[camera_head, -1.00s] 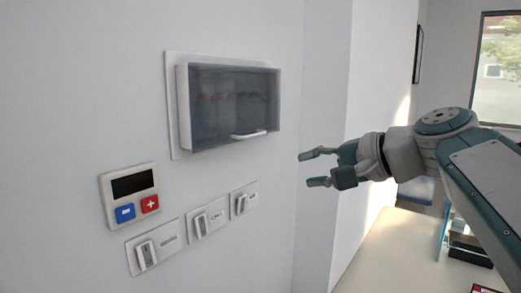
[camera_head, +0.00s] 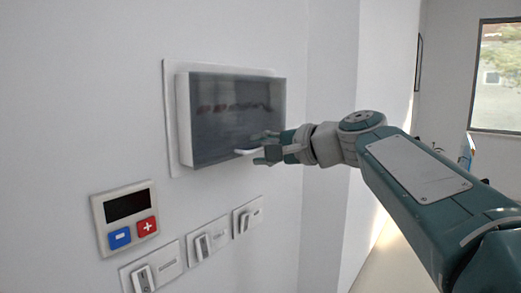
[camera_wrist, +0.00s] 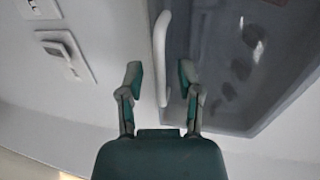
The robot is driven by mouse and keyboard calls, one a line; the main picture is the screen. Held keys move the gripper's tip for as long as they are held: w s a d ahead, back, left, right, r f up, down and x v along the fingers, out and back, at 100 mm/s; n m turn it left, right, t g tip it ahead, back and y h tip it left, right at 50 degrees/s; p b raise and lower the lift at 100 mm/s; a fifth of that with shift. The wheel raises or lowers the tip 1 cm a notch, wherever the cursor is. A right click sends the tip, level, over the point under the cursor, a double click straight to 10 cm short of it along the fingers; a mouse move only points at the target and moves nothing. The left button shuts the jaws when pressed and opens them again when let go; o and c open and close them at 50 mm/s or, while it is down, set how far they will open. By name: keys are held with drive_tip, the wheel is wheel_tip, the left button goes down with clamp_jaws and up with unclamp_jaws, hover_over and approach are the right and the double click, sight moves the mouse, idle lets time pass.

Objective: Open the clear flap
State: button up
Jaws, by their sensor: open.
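The clear flap (camera_head: 225,115) is a smoky, see-through cover on a white wall box, and it looks shut. A white bar handle (camera_wrist: 161,55) runs along its lower edge; in the head view part of it (camera_head: 247,151) shows beside my fingers. My gripper (camera_head: 268,146) is at the lower right of the flap, by the handle. In the wrist view, my gripper (camera_wrist: 159,82) is open, with one finger on each side of the handle's line. The handle's end lies between the fingertips. I cannot tell whether either finger touches it. Dark shapes show blurred behind the flap.
Below the box are a panel (camera_head: 125,219) with a dark display and blue and red buttons, and several white wall switches (camera_head: 204,243). A wall corner stands right of the box.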

clamp_jaws()
drive_tip(key=shift+f, duration=0.1)
idle(0.3)
